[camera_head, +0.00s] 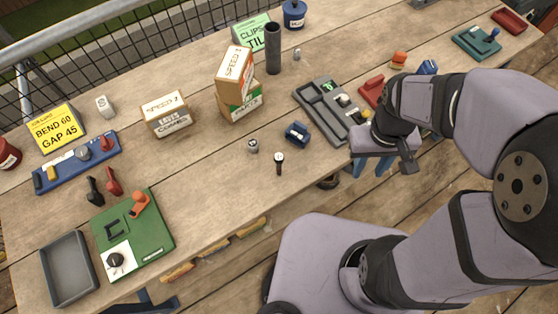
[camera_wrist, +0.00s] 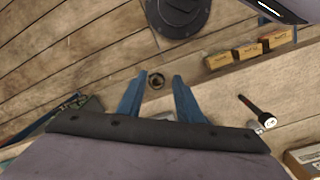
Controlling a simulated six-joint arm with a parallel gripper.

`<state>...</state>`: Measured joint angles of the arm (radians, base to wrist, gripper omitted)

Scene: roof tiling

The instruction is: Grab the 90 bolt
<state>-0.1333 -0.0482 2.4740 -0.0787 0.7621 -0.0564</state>
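A small bolt-like piece with a round head and dark shaft (camera_head: 279,158) lies on the wooden bench near its front edge. It also shows at the right of the wrist view (camera_wrist: 254,111). A short metal cylinder (camera_head: 253,146) stands just left of it. I cannot read a 90 on either piece, so I cannot tell which is the 90 bolt. My gripper (camera_wrist: 159,76) has its two blue fingers apart with nothing held between them. In the head view its fingers (camera_head: 372,166) hang by the bench's front edge, well right of both pieces.
A dark blue block (camera_head: 297,133) and a grey tool tray (camera_head: 323,112) lie between the small pieces and my arm. Cardboard boxes (camera_head: 166,114) stand behind. A green board (camera_head: 155,235) is at left. Small bins (camera_wrist: 250,51) sit below the bench edge.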

